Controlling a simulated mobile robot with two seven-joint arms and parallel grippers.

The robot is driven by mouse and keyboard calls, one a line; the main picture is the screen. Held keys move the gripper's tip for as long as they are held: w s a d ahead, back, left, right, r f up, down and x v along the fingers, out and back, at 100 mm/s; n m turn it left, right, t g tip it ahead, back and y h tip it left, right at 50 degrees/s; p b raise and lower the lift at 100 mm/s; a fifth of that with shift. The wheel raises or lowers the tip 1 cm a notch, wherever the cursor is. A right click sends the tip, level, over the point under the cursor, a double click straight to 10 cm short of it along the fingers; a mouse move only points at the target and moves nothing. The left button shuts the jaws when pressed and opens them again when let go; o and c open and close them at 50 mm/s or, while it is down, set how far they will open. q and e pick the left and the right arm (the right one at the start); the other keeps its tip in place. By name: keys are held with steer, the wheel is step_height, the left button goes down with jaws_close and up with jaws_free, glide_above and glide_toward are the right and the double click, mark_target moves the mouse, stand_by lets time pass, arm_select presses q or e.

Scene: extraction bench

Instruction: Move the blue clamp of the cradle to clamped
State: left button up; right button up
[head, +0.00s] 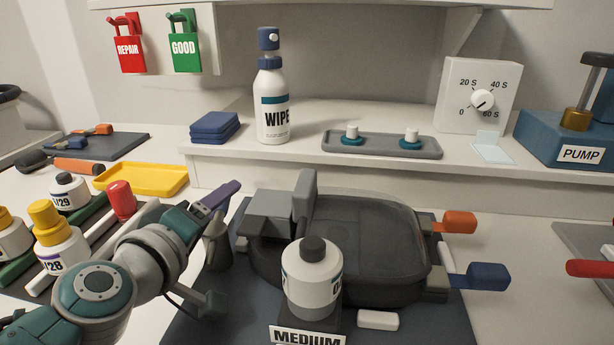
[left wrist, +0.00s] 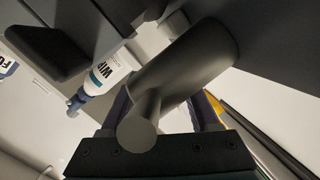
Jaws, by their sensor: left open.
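The cradle (head: 352,285) is a dark grey case with a smoky lid on a dark mat. Its blue clamp (head: 487,276) sticks out to the right at the front right corner; I cannot tell its clamp state. An orange clamp (head: 458,222) sticks out behind it. My left gripper (head: 221,196), with purple fingers, is left of the cradle, far from the blue clamp. It is open. A grey cylindrical part (left wrist: 185,70) shows between the fingers in the left wrist view; I cannot tell if they touch it. My right gripper is not in view.
A MEDIUM bottle (head: 312,280) stands before the cradle and hides part of it. A white block (head: 378,320) lies beside it. Several bottles and a yellow tray (head: 142,180) are at left. A red-handled thing (head: 590,268) is at far right. Bench between it and the blue clamp is clear.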

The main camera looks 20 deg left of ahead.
arm_select(q)
jaws_close()
stand_by(0.4)
stand_by(1.0)
